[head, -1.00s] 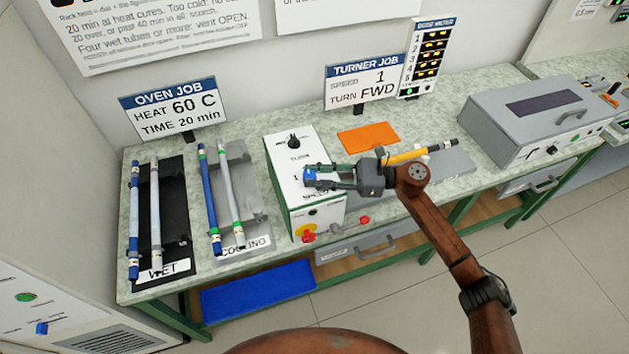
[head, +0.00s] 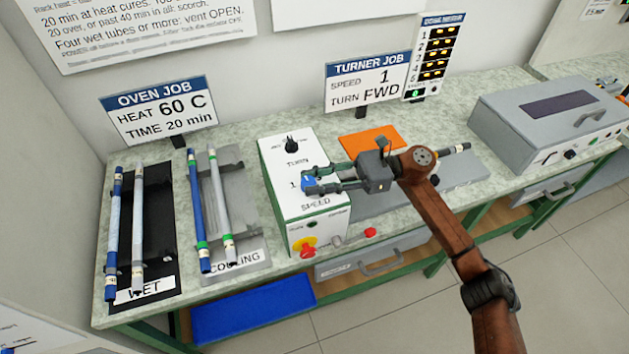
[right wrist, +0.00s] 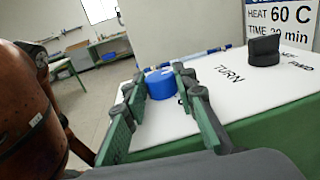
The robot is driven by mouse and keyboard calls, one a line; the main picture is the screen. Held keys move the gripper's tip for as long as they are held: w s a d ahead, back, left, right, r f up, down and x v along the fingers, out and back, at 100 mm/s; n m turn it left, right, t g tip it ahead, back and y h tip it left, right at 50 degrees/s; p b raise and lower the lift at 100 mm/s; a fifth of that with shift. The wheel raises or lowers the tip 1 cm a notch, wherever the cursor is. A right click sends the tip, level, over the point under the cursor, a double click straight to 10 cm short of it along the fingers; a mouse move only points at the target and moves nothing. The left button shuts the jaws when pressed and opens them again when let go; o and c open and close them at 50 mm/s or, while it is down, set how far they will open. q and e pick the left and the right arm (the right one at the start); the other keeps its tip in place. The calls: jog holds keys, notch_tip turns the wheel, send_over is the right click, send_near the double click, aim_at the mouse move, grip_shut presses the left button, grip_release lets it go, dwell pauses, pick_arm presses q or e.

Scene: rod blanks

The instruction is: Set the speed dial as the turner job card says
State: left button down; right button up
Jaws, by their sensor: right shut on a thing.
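The turner box (head: 290,222) is white with a green base. A blue speed dial (head: 309,184) sits on its top above the word SPEED, with a "1" printed to its left. My right gripper (head: 312,182) is shut on the blue dial, which also shows between the fingers in the right wrist view (right wrist: 160,84). A black TURN knob (head: 291,145) stands behind it; its exact pointing is too small to tell. The turner job card (head: 367,82) reads SPEED 1, TURN FWD. My left gripper is not in view.
An orange sheet (head: 371,140) lies behind my right arm. The WET rack (head: 155,220) and COOLING rack (head: 225,165) hold tubes at left. A grey oven-like box (head: 545,115) stands at right.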

jog(key=shift+f, duration=0.1)
dwell(0.4)
jog(key=o, duration=1.2)
jog(key=shift+c, duration=0.2)
jog(key=w+d, duration=0.2)
jog(key=d, duration=0.9)
jog(key=shift+w+d, duration=0.15)
jog(key=shift+d, duration=0.25)
